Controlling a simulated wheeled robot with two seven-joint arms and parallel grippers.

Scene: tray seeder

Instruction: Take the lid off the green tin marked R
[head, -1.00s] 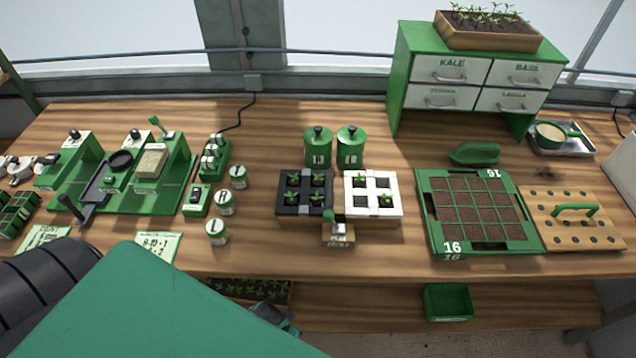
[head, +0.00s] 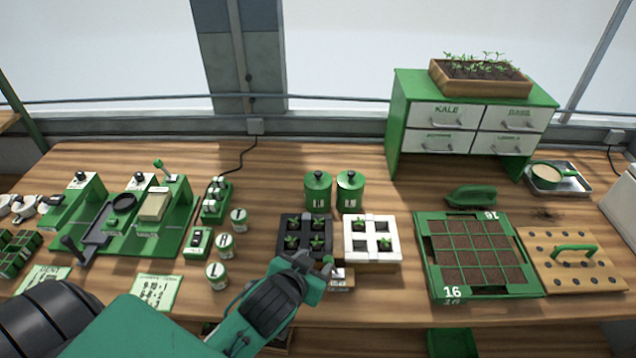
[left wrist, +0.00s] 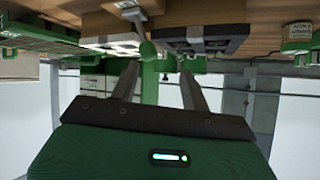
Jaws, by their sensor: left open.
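The front tin (head: 216,275) and the back tin (head: 238,219) have marks I cannot read for sure. My left gripper (head: 314,262) is open and empty, right of the tins, close to the front of the seedling trays. In the left wrist view, its two fingers (left wrist: 160,78) stand apart with nothing held. My right gripper is not in view.
A black tray (head: 283,250) and a white tray (head: 372,268) hold seedlings. Two larger lidded green canisters (head: 318,190) (head: 350,191) stand behind them. A green switch box (head: 198,242) is left of the tins. A large soil tray (head: 428,270) lies right.

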